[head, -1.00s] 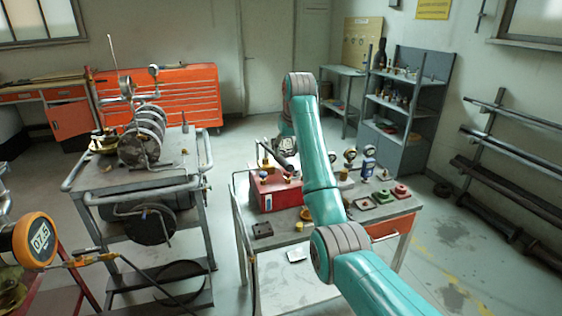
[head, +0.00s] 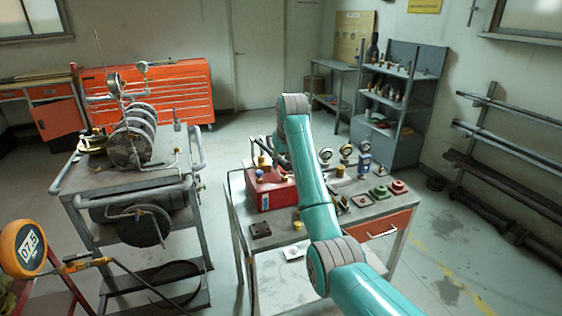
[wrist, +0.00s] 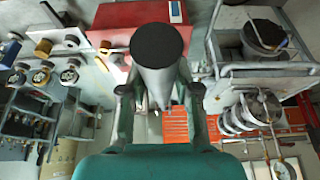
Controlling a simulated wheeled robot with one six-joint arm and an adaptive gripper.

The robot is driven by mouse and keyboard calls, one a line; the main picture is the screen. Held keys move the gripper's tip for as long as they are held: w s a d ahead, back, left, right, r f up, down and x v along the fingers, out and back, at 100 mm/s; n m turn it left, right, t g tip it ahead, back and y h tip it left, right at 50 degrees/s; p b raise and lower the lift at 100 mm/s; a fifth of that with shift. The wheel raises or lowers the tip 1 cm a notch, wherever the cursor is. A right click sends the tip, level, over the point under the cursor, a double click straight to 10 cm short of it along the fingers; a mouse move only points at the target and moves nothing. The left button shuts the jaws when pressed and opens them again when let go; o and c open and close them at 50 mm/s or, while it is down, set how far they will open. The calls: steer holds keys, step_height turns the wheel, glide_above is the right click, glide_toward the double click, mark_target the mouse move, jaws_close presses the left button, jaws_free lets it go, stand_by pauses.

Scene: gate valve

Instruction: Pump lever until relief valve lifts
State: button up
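The red hand pump (head: 270,188) sits on the grey cart (head: 290,272). It also shows at the top of the wrist view (wrist: 113,22). The lever (wrist: 160,75) is a grey tube with a dark round end, rising toward the wrist camera. My gripper (wrist: 162,92) has one finger on each side of the lever, close against it. In the head view my teal arm hides the gripper and most of the lever. The orange digital gauge (head: 23,248) at the left edge seems to read 07.5. I cannot make out which fitting is the relief valve.
A second cart (head: 125,172) at left carries a ribbed cylinder (head: 131,143). Small gauges (head: 346,151) and red and green parts (head: 389,189) lie right of the pump. An orange tool chest (head: 165,92) and grey shelves (head: 395,100) stand behind. Floor between the carts is open.

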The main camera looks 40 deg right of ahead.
jaws_close()
step_height(320, 180, down, 14)
steer(key=t+h, duration=0.1)
steer(key=t, duration=0.3)
steer(key=shift+t, duration=0.4)
steer(key=shift+s+f, duration=0.1)
steer(key=o, duration=0.7)
jaws_free()
steer(key=shift+f, duration=0.1)
steer(key=shift+c, duration=0.2)
steer(key=shift+o, duration=0.3)
steer(key=shift+r, duration=0.2)
steer(key=v, duration=1.2)
steer(key=shift+a+f, duration=0.2)
